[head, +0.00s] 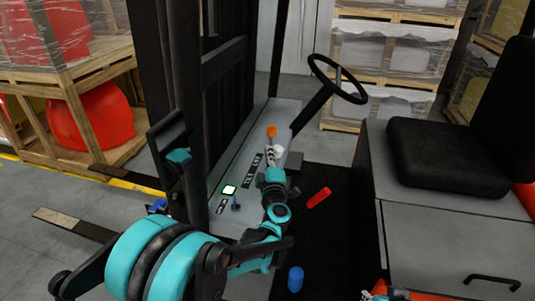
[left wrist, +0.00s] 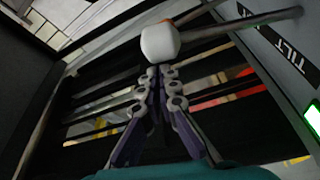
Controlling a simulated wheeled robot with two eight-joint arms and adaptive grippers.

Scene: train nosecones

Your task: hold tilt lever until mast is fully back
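The tilt lever has a white knob (head: 277,151), large in the left wrist view (left wrist: 160,43), with its shaft running towards the panel's TILT label (left wrist: 288,45). My left gripper (head: 275,170) is at this knob; in the left wrist view its fingers (left wrist: 156,76) are drawn together, with their tips right at the knob's near side. I cannot tell whether they touch it, and no knob shows between them. The black mast (head: 228,85) stands near upright at left centre; its exact tilt is unclear.
An orange-knobbed lever (head: 271,131) stands just beyond the white one. A steering wheel (head: 338,80), red handle (head: 318,198) and black seat (head: 438,150) are to the right.

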